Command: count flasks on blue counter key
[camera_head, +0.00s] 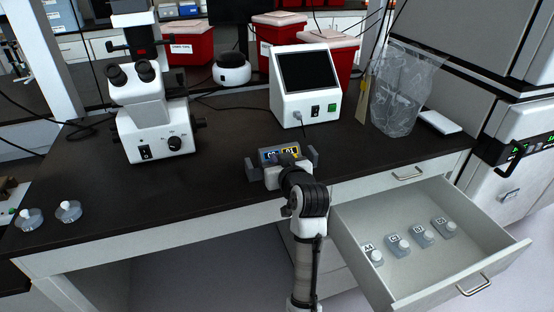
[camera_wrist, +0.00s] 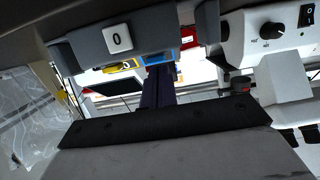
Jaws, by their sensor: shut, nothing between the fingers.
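A small grey counter (camera_head: 252,170) stands near the front edge of the black counter top. Its blue key (camera_head: 267,154) is on the left and its yellow key (camera_head: 290,151) on the right. In the upside-down wrist view, the blue key (camera_wrist: 158,57) lies just beyond the tip of my gripper (camera_wrist: 160,76), and a white square marked 0 (camera_wrist: 117,38) shows. My gripper is shut and empty, close to the blue key; I cannot tell whether it touches. Several capped, labelled flasks (camera_head: 398,244) stand in the drawer. Two more flasks (camera_head: 68,211) stand at the far left.
The open drawer (camera_head: 500,255) juts out at the right of my arm. A microscope (camera_head: 160,135) stands left of the counter. A white device with a dark screen (camera_head: 305,90) and a clear bag (camera_head: 400,95) stand behind.

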